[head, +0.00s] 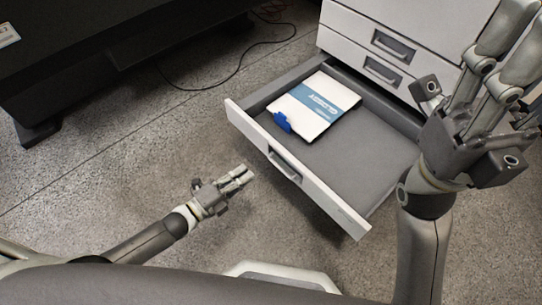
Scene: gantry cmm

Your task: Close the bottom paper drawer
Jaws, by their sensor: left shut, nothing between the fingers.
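The bottom paper drawer (345,212) is pulled far out of the white cabinet, its white front panel facing lower left with a recessed grey handle (285,165). Inside it lies a white and blue paper pack (320,103) with a small blue item (282,122) at its near edge. My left gripper (246,173) is shut and empty, just left of the drawer front and apart from it in the picture. My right gripper (492,88) is raised at the right, fingers upward, covering the drawer's right rear part and some of the cabinet; its opening is unclear.
The white cabinet (425,25) has further drawers with handles above, which look shut. A black piece of furniture (110,50) stands at the upper left. A black cable (240,65) lies on the floor. Speckled floor (120,160) is clear left of the drawer.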

